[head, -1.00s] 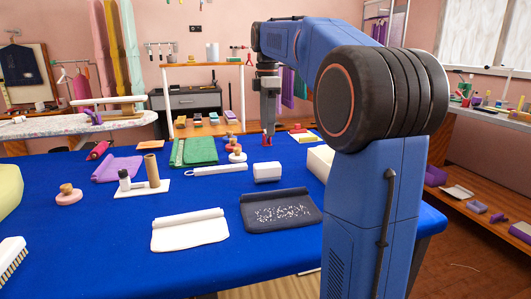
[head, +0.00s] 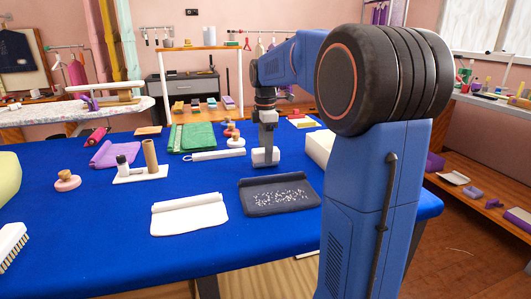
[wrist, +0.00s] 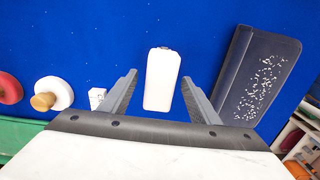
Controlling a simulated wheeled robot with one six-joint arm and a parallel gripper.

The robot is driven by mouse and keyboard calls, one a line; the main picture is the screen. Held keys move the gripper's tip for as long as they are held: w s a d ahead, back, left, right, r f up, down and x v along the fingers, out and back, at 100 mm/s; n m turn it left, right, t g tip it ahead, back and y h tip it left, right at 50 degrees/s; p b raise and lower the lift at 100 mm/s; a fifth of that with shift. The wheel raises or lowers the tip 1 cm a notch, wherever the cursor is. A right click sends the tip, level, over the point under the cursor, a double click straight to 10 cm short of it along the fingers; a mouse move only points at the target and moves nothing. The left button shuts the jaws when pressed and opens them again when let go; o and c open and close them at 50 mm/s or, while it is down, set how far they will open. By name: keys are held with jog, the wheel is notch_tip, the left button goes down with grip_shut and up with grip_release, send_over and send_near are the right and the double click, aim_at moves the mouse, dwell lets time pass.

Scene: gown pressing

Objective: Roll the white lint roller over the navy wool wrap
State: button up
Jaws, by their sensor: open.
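The navy wool wrap (head: 280,183), covered in white specks, lies on the blue table, its far edge folded into a ridge. It is at the right in the wrist view (wrist: 232,90). A short white rounded block (head: 262,160), probably the lint roller, lies just beyond the wrap. The wrist view shows the white block (wrist: 162,78) between the fingers of my gripper (wrist: 160,88), with blue gaps on both sides. My gripper is open, pointing down over it; its height is hard to judge. A longer white bar with a ring end (head: 217,155) lies to the left.
A folded white cloth (head: 190,214) lies left of the wrap. A cream box (head: 319,146) stands close on the right. Round knobbed pieces (head: 235,142) and a green cloth (head: 192,138) lie beyond.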

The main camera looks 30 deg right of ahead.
jog(key=shift+f, duration=0.45)
jog(key=c, duration=1.2)
jog(key=o, duration=0.8)
jog(key=shift+o, duration=0.2)
jog(key=shift+r, duration=0.45)
jog(key=c, duration=0.8)
jog(key=shift+c, duration=0.2)
